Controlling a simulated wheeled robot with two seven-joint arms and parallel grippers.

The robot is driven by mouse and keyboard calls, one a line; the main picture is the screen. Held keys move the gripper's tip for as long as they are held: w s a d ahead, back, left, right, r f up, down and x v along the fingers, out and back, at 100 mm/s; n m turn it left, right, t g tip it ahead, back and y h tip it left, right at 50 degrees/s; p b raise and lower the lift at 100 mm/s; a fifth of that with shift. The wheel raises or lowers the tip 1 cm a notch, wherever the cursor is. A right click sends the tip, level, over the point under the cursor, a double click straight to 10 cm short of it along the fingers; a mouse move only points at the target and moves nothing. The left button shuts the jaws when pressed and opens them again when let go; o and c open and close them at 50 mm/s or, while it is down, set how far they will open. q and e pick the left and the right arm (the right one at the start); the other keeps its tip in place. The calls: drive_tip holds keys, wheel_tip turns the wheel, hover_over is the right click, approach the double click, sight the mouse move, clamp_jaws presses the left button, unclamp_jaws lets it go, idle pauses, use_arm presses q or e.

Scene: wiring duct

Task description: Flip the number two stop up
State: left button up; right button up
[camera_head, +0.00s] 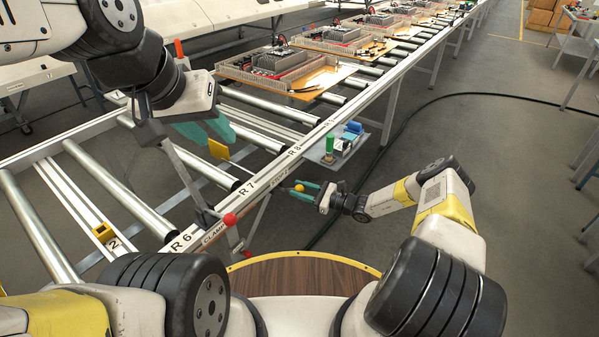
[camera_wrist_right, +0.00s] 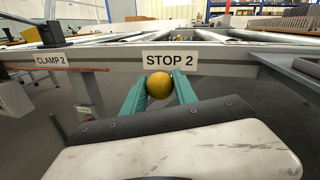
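A yellow ball knob (camera_wrist_right: 159,85) sits just below the white STOP 2 label (camera_wrist_right: 170,61) on the conveyor rail. In the head view the same yellow knob (camera_head: 299,188) is at the near side of the rail. My right gripper (camera_wrist_right: 159,78) has its teal fingers on both sides of the knob, apparently touching it. It also shows in the head view (camera_head: 298,187). My left gripper (camera_head: 222,128) is above the rollers at the upper left. Its teal fingers are seen edge-on, so their gap is hidden. A yellow plate (camera_head: 218,149) stands between rollers just below it.
A red ball knob (camera_head: 229,219) is left of the yellow knob, near the CLAMP 2 label (camera_wrist_right: 51,61). A small shelf with a green cylinder (camera_head: 330,143) hangs beyond my right gripper. Trays with parts (camera_head: 285,70) stand farther along the conveyor.

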clamp_jaws()
drive_tip(key=shift+f, duration=0.1)
idle(1.0)
